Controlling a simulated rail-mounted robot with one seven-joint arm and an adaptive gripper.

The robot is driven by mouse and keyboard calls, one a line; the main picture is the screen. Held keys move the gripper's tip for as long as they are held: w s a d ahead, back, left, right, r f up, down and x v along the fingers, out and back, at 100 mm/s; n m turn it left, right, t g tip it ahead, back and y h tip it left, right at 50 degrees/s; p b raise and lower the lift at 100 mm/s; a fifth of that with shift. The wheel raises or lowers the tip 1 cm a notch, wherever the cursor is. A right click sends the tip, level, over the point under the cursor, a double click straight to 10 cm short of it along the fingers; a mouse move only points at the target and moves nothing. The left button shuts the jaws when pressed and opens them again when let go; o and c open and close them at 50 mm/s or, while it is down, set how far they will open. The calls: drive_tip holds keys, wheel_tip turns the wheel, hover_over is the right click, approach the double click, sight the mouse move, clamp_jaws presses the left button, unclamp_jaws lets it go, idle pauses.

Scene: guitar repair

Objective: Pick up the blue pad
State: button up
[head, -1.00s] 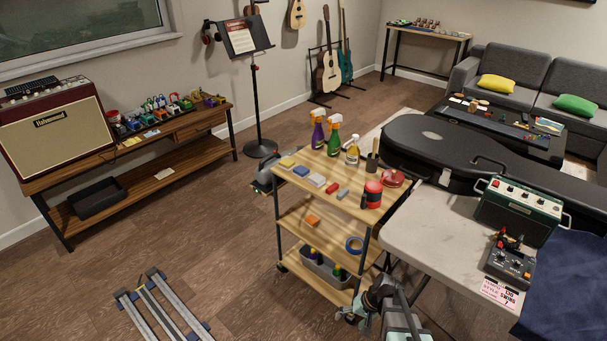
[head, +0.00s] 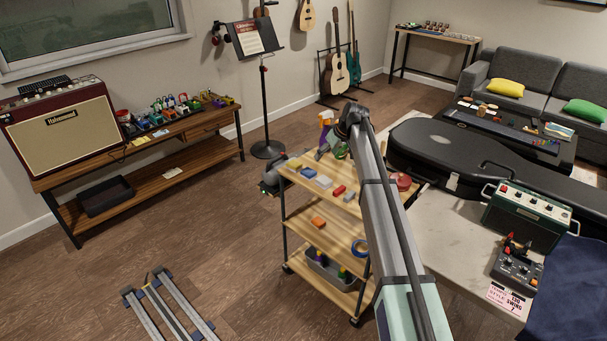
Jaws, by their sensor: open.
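The blue pad (head: 308,172) lies flat on the top shelf of the wooden cart (head: 308,197), between a yellow block (head: 294,163) and a pale grey block (head: 323,181). My arm rises from the lower right across the cart. Its dark end, my gripper (head: 343,128), is above the cart's far side, up and to the right of the pad and apart from it. The fingers are small and hard to make out; I see nothing held in them. The arm hides the right part of the shelf.
A purple spray bottle (head: 324,133) and a partly hidden green bottle (head: 341,151) stand near my gripper. A red block (head: 339,190) and a grey block (head: 349,196) lie right of the pad. A guitar case (head: 440,150) and a green amplifier (head: 527,215) are at the right.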

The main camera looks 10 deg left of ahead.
drive_tip(key=w+a+r+n+h, duration=0.1)
drive_tip(key=w+a+r, duration=0.1)
drive_tip(key=w, duration=0.1)
drive_tip(key=p, duration=0.4)
hover_over(309, 172)
drive_tip(key=s+d, duration=0.1)
drive_tip(key=d, duration=0.1)
drive_tip(key=shift+n, duration=0.3)
wheel_tip(309, 172, down, 11)
drive_tip(key=shift+a+f, duration=0.1)
drive_tip(key=shift+a, duration=0.05)
drive_tip(key=shift+p+x, duration=0.9)
drive_tip(key=shift+x, duration=1.65)
drive_tip(key=c, duration=0.9)
